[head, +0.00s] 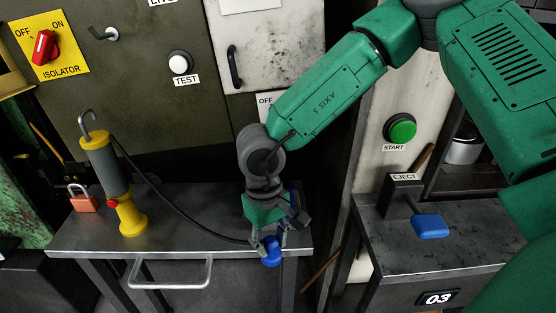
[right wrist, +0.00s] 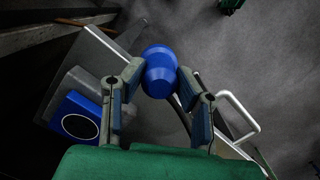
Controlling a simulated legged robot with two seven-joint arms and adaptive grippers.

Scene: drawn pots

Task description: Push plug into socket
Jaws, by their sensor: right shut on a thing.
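The blue plug (head: 271,253) is held in my right gripper (head: 268,246) at the front right corner of the metal table. In the right wrist view the plug (right wrist: 160,70) sits between the fingertips of my right gripper (right wrist: 157,85), which are closed on its sides. A blue socket face with a dark round centre (right wrist: 78,118) shows on a grey block in the right wrist view, left of the gripper and apart from the plug. In the head view my gripper mostly covers that area. My left gripper is not in view.
A yellow and grey work lamp (head: 131,216) stands on the table (head: 190,235); its black cable (head: 180,205) runs towards my right gripper. A red padlock (head: 84,201) is at the left. A bar handle (head: 168,285) juts from the front. A bench with a blue eject lever (head: 429,227) stands right.

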